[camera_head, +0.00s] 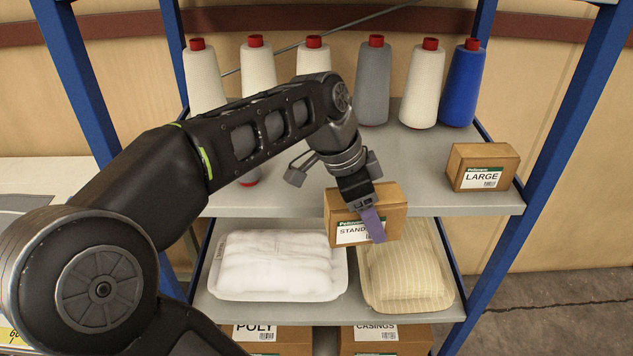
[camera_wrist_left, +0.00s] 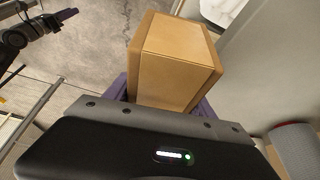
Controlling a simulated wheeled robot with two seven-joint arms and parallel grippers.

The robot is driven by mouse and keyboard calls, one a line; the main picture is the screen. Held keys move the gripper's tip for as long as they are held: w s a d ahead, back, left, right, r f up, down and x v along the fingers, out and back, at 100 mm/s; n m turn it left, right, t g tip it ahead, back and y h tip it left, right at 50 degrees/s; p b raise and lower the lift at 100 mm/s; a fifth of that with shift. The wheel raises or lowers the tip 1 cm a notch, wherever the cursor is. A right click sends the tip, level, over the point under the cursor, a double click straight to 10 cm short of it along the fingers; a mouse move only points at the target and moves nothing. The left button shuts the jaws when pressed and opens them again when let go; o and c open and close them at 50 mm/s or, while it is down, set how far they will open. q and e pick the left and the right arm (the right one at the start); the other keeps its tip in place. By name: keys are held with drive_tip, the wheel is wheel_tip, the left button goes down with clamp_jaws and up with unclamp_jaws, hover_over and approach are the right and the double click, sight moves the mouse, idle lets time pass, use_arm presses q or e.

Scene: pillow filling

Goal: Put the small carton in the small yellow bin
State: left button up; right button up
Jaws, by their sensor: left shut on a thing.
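My left gripper (camera_head: 366,212) is shut on a brown carton (camera_head: 393,204) with a white and green label that starts "STAND". The carton hangs slightly tilted in front of the middle shelf's edge. In the left wrist view the carton (camera_wrist_left: 172,62) sits between the purple fingers of my gripper (camera_wrist_left: 163,98). A larger-labelled carton, marked "LARGE" (camera_head: 483,167), stands on the right of the middle shelf. My right gripper (camera_wrist_left: 60,18) shows in part in the left wrist view's top left corner, and its opening cannot be made out. No small yellow bin can be made out.
The grey middle shelf (camera_head: 440,190) holds several thread cones along its back. Below it are a tray of white filling (camera_head: 275,265) and a striped cream casing tray (camera_head: 405,275). Boxes marked "POLY" (camera_head: 265,340) and "CASINGS" (camera_head: 385,342) stand lower. Blue posts (camera_head: 560,140) flank the rack.

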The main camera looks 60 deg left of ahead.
use_arm(q)
drive_tip(key=w+d+f+n+y, duration=0.1)
drive_tip(key=w+d+f+n, duration=0.1)
drive_tip(key=w+d+f, duration=0.4)
drive_tip(key=w+d+f+n+y, duration=0.1)
drive_tip(key=w+d+f+n, duration=0.2)
drive_tip(key=w+d, duration=0.9)
wheel_tip(320, 180, down, 3)
drive_tip(key=shift+w+d+r, duration=0.15)
drive_tip(key=shift+d, duration=0.15)
drive_tip(key=shift+a+r, duration=0.1)
drive_tip(key=shift+a, duration=0.1)
